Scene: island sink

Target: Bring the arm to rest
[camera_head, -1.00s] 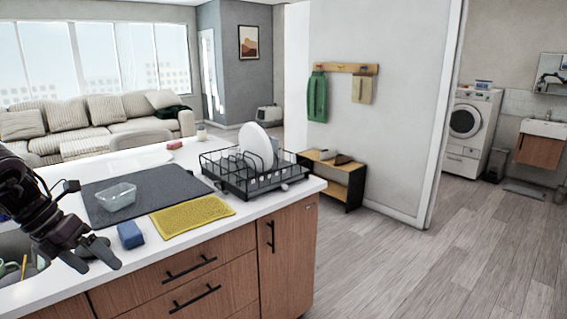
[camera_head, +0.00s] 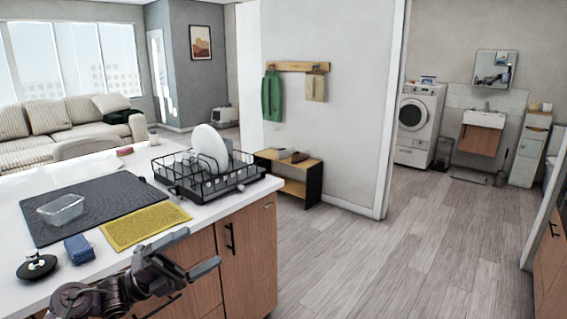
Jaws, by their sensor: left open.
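My left gripper (camera_head: 196,253) is dark grey, in the lower left of the head view. Its two fingers are spread apart and point up and to the right. Nothing is between them. It shows in front of the island's wooden drawers, near the counter's front edge, below the yellow cloth (camera_head: 145,224). The arm comes in from the bottom left. My right gripper is not in view.
The white island counter (camera_head: 215,208) holds a black dish rack (camera_head: 205,182) with a plate, a dark mat (camera_head: 95,195) with a clear container (camera_head: 62,209), a blue sponge (camera_head: 79,249) and a round black object (camera_head: 36,267). The wooden floor (camera_head: 380,260) at right is clear.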

